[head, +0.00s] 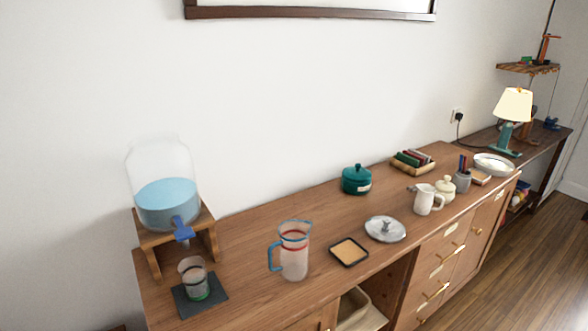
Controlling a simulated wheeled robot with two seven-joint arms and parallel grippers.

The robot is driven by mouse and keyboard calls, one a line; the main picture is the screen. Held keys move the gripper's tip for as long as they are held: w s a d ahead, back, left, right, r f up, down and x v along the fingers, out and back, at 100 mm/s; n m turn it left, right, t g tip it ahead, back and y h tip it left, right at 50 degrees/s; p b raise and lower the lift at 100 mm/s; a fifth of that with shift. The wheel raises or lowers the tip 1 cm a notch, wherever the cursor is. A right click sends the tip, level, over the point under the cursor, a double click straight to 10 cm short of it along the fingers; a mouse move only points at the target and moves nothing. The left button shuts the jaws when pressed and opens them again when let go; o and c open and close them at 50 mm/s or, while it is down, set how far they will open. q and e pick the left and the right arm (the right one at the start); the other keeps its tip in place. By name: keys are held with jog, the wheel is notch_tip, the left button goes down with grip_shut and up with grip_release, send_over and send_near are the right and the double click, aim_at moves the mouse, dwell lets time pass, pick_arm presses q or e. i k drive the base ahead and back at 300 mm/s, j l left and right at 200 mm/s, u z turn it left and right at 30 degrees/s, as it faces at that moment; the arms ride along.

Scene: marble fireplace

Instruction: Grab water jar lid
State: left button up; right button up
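A clear glass water jar (168,205) with blue water in its lower part stands on a wooden stand (209,240) at the left end of the sideboard. It has a blue tap at its front. Its top shows no lid on it. A round silver lid (373,232) with a small knob lies flat, knob up, on the sideboard (240,255) near the front edge, right of centre. Neither of my grippers is in view.
Left of the lid are a square tan-topped tray (348,251) and a clear blue-rimmed pitcher (294,262). To its right stand a white jug (424,200) and a cream lidded pot (445,189). A teal pot (356,180) is behind. A glass (193,277) sits before the jar.

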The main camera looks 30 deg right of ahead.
aim_at(386, 230)
jog(key=z, duration=1.55)
jog(key=i+l+u, duration=0.25)
jog(key=l, duration=0.2)
